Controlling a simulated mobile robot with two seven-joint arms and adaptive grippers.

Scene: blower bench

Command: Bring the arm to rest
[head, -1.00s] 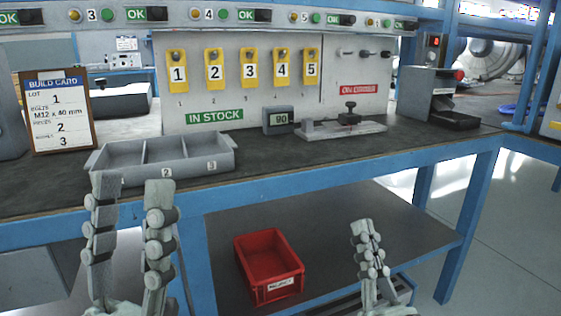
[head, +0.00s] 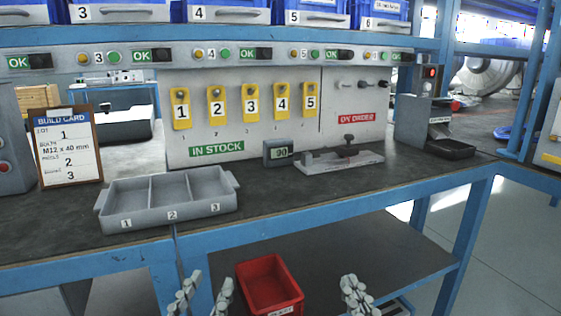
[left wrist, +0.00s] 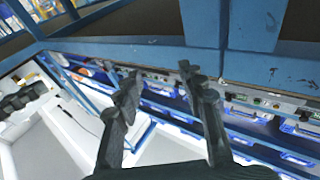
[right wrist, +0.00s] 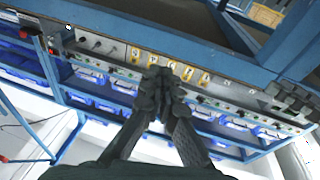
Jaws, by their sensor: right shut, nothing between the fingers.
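My left gripper (head: 205,288) is low in the head view, in front of the bench. Its two fingers stand apart with nothing between them; the gap also shows in the left wrist view (left wrist: 163,85). My right gripper (head: 353,290) is further right at the bottom edge. Its fingers are together and empty, which the right wrist view (right wrist: 160,82) also shows. Both grippers are below the bench top, clear of the things on it. Most of both arms is out of the head view.
A grey three-part tray (head: 165,217) lies on the bench (head: 275,202). A build card (head: 68,148), a small display (head: 278,152) and a fixture (head: 340,162) stand there too. A red bin (head: 268,284) sits on the lower shelf. The blue front edge (head: 330,215) runs above the grippers.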

